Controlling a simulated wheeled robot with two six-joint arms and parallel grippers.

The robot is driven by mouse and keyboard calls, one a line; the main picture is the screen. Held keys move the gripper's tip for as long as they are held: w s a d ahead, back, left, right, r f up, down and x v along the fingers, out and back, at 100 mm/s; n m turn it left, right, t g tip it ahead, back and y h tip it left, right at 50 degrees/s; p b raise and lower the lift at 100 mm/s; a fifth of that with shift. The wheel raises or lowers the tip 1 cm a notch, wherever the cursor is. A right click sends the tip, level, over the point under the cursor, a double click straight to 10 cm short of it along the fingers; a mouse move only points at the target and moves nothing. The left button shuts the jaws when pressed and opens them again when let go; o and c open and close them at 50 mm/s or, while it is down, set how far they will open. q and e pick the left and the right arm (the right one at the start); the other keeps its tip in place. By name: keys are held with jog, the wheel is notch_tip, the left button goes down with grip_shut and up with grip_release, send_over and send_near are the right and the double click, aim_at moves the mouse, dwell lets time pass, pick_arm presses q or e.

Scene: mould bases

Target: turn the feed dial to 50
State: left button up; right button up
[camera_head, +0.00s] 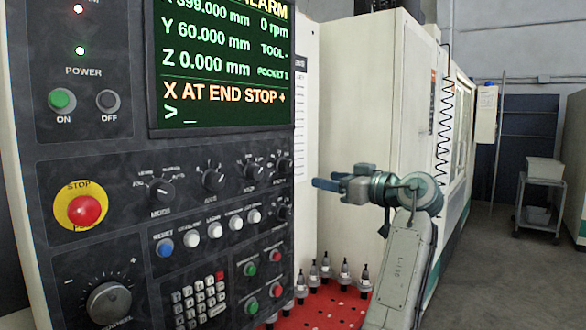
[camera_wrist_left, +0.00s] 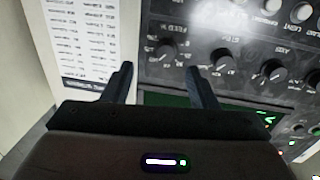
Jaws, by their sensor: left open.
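The feed dial (camera_head: 285,166) is a small black knob at the right end of the upper dial row on the control panel. In the left wrist view the feed dial (camera_wrist_left: 165,54) appears upside down, beyond and between the fingertips. Its setting is too small to read. My left gripper (camera_head: 325,181) is open and empty, to the right of the panel in the head view, its fingers pointing left. In the left wrist view its two dark fingers (camera_wrist_left: 158,70) stand apart with a gap to the dial. My right gripper is not in view.
Other dials sit close by: the step dial (camera_head: 252,171), the axis dial (camera_head: 213,180) and the lower right dial (camera_head: 284,212). A row of push buttons (camera_head: 214,230) and a red stop button (camera_head: 84,210) lie lower. Tool holders stand on a red tray (camera_head: 325,308) below my arm.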

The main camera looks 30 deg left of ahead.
aim_at(289, 167)
pick_arm(q)
jog(key=shift+n+g, duration=0.3)
jog(key=shift+n, duration=0.2)
jog(key=a+p, duration=0.1)
jog(key=a, duration=0.2)
jog(key=a+r+p, duration=0.1)
jog(key=a+p, duration=0.1)
jog(key=a, duration=0.1)
jog(key=a+r+p, duration=0.1)
jog(key=a+p, duration=0.1)
jog(key=a, duration=0.2)
jog(key=shift+w, duration=0.15)
jog(key=shift+w+a, duration=0.1)
jog(key=shift+a, duration=0.25)
jog(key=shift+f, duration=0.1)
jog(key=c, duration=1)
